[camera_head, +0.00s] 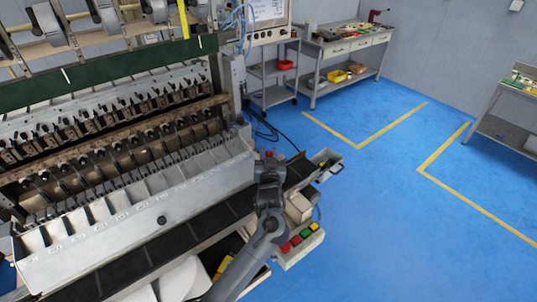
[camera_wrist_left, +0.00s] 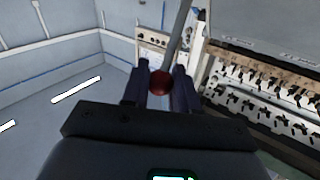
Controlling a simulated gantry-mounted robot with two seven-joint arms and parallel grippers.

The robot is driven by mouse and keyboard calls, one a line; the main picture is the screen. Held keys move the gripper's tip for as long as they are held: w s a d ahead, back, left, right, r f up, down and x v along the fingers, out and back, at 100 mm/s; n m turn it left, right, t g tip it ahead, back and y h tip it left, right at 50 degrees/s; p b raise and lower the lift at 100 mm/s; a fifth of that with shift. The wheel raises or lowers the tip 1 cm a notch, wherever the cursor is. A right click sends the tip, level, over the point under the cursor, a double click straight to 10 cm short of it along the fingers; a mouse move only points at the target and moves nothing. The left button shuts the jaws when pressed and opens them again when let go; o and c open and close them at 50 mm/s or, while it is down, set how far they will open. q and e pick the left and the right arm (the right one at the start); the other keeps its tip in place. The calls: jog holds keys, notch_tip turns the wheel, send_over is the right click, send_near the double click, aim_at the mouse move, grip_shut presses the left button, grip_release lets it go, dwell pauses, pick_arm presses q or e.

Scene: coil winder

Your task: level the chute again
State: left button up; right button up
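The chute appears to be the long grey tray (camera_head: 140,215) with numbered compartments along the front of the winder; its face slopes toward the dark belt below, and I cannot tell whether it is level lengthwise. At its right end, my left gripper (camera_head: 268,157) has a red ball knob (camera_head: 269,153) at its fingers. In the left wrist view, the red knob (camera_wrist_left: 160,82) fills the gap between the two dark fingers of the left gripper (camera_wrist_left: 160,88), on a grey rod (camera_wrist_left: 177,38). The fingers look shut on it. My right gripper is not in view.
A dark belt (camera_head: 165,240) runs below the tray. A button box (camera_head: 298,242) and a small grey bin (camera_head: 326,161) stand right of my left arm. A workbench (camera_head: 340,45) is at the back. The blue floor (camera_head: 370,220) is clear.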

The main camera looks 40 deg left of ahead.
pick_arm(q)
grip_shut()
jog(key=shift+a+r+p, duration=0.35)
jog(key=shift+a+p, duration=0.05)
jog(key=shift+p, duration=0.45)
jog(key=w+a+n+g+h+p, duration=0.1)
jog(key=a+n+g+h+p, duration=0.1)
jog(key=a+p, duration=0.4)
jog(key=shift+w+a+f+n+g+h+p, duration=0.25)
jog(key=shift+w+f+n+g+h+p, duration=0.2)
jog(key=shift+h, duration=0.45)
jog(key=shift+s, duration=0.1)
